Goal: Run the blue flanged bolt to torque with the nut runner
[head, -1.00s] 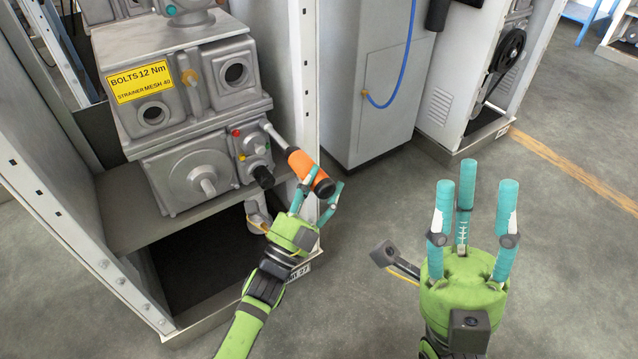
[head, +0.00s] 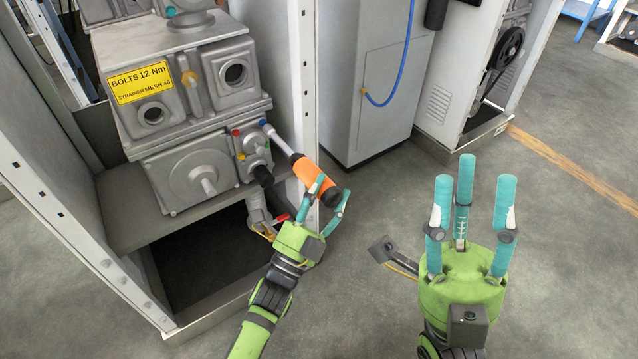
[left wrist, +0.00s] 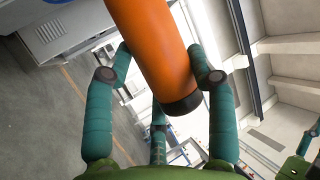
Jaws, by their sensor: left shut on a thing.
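The nut runner (head: 312,176) has an orange body, a black end cap and a grey shaft. My left gripper (head: 325,195) is shut on its orange body near the capped end; the left wrist view shows the orange body (left wrist: 153,45) between the teal fingers. The shaft points up and left toward the pump's bolt face. The blue flanged bolt (head: 263,122) shows at the upper right of that face, right by the shaft's tip. I cannot tell whether the tip touches it. My right gripper (head: 472,185) is open and empty, fingers up, above the floor at the right.
A yellow label (head: 140,82) reads BOLTS 12 Nm. The floor at right is clear.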

